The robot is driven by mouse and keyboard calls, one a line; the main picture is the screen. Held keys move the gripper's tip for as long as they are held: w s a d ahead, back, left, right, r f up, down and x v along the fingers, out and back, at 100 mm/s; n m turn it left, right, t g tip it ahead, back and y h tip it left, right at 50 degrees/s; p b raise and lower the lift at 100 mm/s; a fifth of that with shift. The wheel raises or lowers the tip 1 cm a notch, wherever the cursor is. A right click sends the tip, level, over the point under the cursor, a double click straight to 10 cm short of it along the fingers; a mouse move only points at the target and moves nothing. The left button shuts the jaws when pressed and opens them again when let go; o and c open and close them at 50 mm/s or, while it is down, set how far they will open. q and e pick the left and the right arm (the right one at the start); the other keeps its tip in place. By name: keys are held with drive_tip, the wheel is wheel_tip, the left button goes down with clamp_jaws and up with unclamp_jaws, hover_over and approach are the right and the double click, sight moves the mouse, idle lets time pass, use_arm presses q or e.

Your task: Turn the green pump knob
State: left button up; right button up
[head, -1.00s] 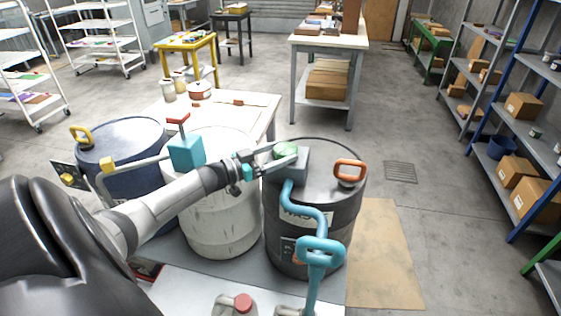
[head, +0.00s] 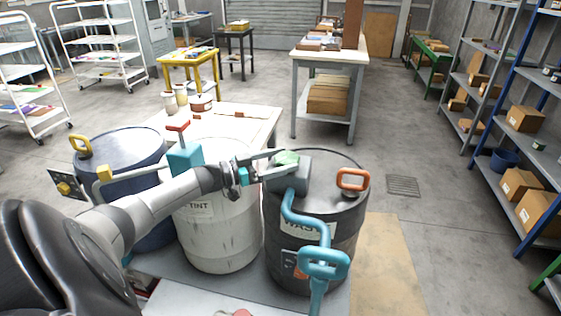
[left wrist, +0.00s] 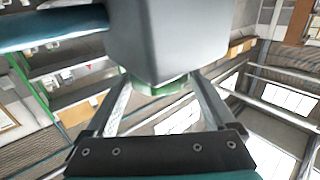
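The green pump knob (head: 287,158) sits on top of a grey pump block (head: 290,176) on the dark waste drum (head: 335,215). A teal bent pipe (head: 303,217) comes down from the block. My left gripper (head: 275,162) reaches in from the left, with its fingers spread at the knob. In the left wrist view the knob (left wrist: 157,88) shows between the fingertips, partly hidden by the grey block (left wrist: 170,40). I see no clear grip on it. My right gripper is in neither view.
A white drum (head: 215,225) with a teal block (head: 185,158) stands under my left arm, beside a blue drum (head: 120,148). An orange handle (head: 353,180) stands on the waste drum's lid. A teal handle (head: 323,265) rises in front. Shelves (head: 500,120) stand at right.

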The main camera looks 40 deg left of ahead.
use_arm(q)
drive_tip(key=shift+o, duration=0.6)
drive_tip(key=shift+s+f, duration=0.1)
drive_tip(key=shift+s, duration=0.15)
drive_tip(key=p+v, duration=0.2)
drive_tip(key=v, duration=1.3)
